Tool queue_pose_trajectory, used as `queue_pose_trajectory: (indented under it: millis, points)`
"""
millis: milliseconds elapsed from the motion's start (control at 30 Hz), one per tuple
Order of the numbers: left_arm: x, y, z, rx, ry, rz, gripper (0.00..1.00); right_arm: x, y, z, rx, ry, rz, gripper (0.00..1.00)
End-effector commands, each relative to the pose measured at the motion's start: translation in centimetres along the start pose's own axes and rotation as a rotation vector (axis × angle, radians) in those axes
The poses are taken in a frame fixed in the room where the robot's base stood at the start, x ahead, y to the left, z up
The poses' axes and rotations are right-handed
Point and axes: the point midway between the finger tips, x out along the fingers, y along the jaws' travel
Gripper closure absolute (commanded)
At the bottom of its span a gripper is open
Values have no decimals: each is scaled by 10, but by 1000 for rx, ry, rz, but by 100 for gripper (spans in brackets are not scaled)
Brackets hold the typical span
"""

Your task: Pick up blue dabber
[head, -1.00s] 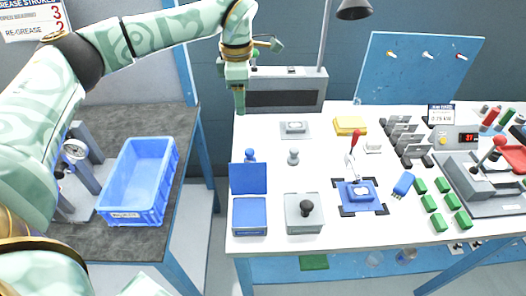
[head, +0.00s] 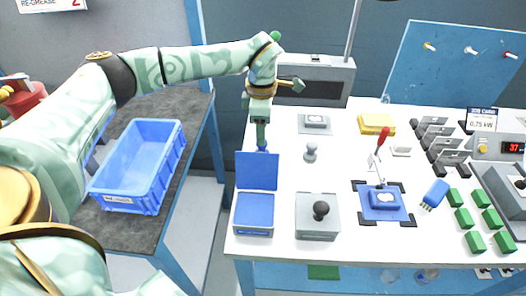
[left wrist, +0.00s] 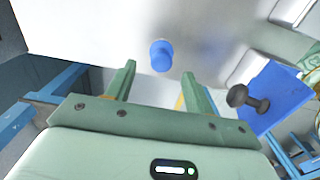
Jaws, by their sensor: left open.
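The blue dabber (left wrist: 161,54) stands on the white bench, a short blue cylinder in the left wrist view, ahead of and between my left gripper's two fingers. In the head view it is mostly hidden behind my gripper and the raised lid of the blue pad box (head: 255,209). My left gripper (head: 262,142) points down over the dabber's spot behind that lid. In the left wrist view the left gripper (left wrist: 158,72) is open, with its green fingers apart and nothing held. My right gripper is not in view.
A grey knobbed dabber (head: 311,152) stands right of the gripper. A grey box with a black knob (head: 318,215) is beside the blue pad box. A blue fixture (head: 384,201) with a red-handled tool lies further right. A blue crate (head: 140,165) stands on the left table.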

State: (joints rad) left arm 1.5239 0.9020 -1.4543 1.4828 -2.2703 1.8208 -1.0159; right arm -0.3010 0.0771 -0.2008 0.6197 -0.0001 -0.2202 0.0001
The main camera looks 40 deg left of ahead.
Motion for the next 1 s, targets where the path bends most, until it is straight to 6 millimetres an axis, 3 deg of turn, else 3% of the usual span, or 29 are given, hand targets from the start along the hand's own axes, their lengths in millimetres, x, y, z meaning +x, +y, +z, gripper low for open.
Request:
queue_pose_trajectory:
  millis: [300,533,700,1000]
  points:
    - [51,-2,-1,0,4,-4,47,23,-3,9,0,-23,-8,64]
    - [49,-2,0,0,1,0,47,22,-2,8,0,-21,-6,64]
    - [49,-2,0,0,1,0,94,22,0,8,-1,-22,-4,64]
    - [47,-2,0,0,1,0,95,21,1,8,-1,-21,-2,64]
